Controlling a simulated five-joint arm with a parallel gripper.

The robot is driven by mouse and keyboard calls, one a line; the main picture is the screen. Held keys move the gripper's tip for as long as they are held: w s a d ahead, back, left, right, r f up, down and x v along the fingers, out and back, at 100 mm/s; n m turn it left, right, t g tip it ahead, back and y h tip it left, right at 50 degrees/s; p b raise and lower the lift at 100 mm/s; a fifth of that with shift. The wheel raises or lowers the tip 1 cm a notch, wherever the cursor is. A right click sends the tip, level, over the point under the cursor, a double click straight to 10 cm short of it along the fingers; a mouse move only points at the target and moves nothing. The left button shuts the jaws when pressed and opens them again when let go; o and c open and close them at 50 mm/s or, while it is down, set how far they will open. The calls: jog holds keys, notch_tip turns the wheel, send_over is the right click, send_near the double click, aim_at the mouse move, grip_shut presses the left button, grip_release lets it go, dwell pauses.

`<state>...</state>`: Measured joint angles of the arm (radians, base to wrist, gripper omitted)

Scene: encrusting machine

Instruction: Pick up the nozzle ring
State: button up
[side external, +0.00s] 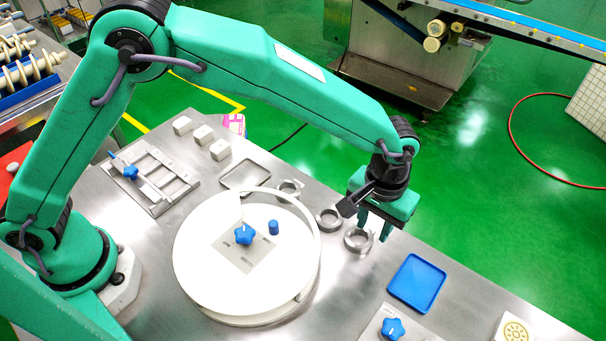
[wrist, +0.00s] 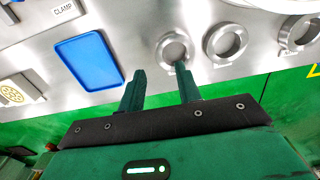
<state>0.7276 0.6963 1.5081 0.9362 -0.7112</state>
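Three metal rings lie in a row on the steel table; I cannot tell which is the nozzle ring. The ring nearest the blue tray (side external: 357,250) is just left of and below my gripper (side external: 374,226) in the side view; it also shows in the wrist view (wrist: 159,52). The middle ring (side external: 318,222) and the far ring (side external: 281,190) lie further left in the side view. My gripper, also in the wrist view (wrist: 160,69), has its fingers apart with nothing between them. Its right fingertip there overlaps the lower edge of the nearest ring.
A blue tray (side external: 417,283) lies right of the rings. A large white round disc (side external: 205,265) with a blue knob (side external: 243,234) stands left of them. A panel with another blue knob (side external: 392,328) is at the front. The table edge is close behind my gripper.

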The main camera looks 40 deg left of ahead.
aim_at(369, 242)
jog(key=shift+f, duration=2.45)
grip_shut()
